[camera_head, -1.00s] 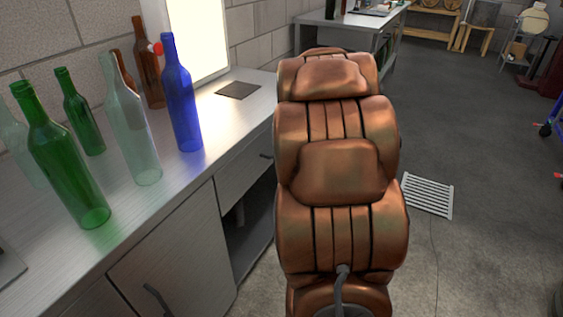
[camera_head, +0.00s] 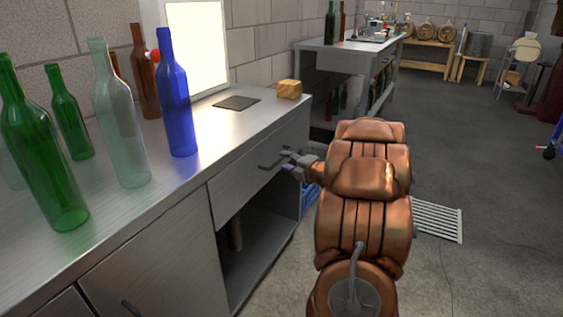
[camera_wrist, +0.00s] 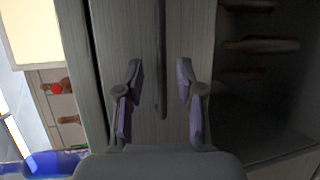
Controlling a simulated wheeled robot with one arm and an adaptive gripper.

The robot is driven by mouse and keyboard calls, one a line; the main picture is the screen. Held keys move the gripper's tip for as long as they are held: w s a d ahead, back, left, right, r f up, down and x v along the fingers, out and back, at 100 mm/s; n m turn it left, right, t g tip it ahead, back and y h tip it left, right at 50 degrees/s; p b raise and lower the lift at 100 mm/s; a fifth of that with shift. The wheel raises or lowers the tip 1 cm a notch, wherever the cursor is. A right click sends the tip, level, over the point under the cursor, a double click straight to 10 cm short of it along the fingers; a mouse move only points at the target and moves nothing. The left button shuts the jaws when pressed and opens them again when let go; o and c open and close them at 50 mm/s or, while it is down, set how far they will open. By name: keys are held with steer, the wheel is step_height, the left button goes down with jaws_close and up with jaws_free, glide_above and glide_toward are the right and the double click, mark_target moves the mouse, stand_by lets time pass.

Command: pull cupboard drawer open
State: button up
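The cupboard drawer (camera_head: 238,182) is a grey panel under the steel worktop; its front looks flush with the cupboard. Its dark bar handle (camera_head: 270,164) sticks out from the front. My gripper (camera_head: 291,158) is in front of the drawer, close to the handle. In the wrist view my gripper (camera_wrist: 159,78) is open, with one finger on each side of the dark handle (camera_wrist: 161,50). Gaps show between the handle and both fingers. How deep the handle sits between them is hard to tell. The drawer front (camera_wrist: 140,30) fills the middle of that view.
Several bottles, including a blue one (camera_head: 176,95) and a green one (camera_head: 45,160), stand on the worktop (camera_head: 165,215). A wooden block (camera_head: 289,89) sits near its far end. An open compartment (camera_head: 255,245) lies below the drawer.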

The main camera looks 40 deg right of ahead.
mark_target(282, 159)
steer(key=shift+x, duration=1.9)
jaws_close()
steer(key=shift+d, duration=0.1)
